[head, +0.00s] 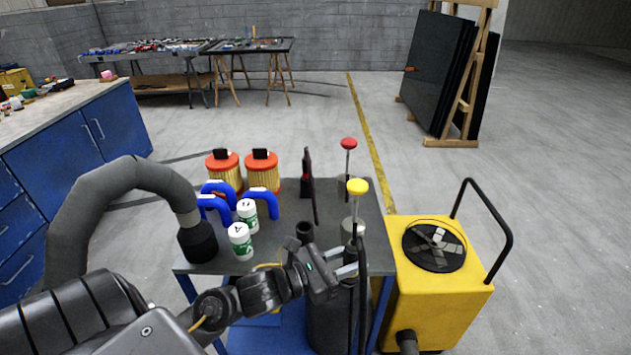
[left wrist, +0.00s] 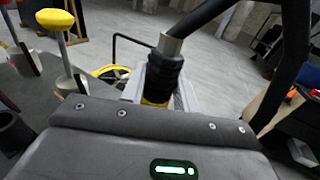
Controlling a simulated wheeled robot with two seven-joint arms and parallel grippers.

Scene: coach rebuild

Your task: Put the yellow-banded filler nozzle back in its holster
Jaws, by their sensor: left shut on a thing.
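My left gripper (head: 346,264) is shut on the yellow-banded filler nozzle (head: 355,252), over the front right of the cart. In the left wrist view the nozzle (left wrist: 163,70) is a black body with a metal collar at its upper end, and a yellow band (left wrist: 155,101) shows between the fingers. Its lower part is hidden there. An open dark cup (head: 305,229), which looks like the holster, stands left of the gripper; its rim also shows in the left wrist view (left wrist: 12,130). A black nozzle with a red part (head: 308,180) stands further back. My right gripper is out of view.
The cart top (head: 270,237) holds orange-capped filters (head: 262,172), blue hoses (head: 222,190), white bottles (head: 241,241), a yellow-knobbed rod (head: 357,187) and a red-knobbed rod (head: 349,144). A thick grey hose (head: 120,176) arches at left. A yellow machine (head: 435,290) stands at right.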

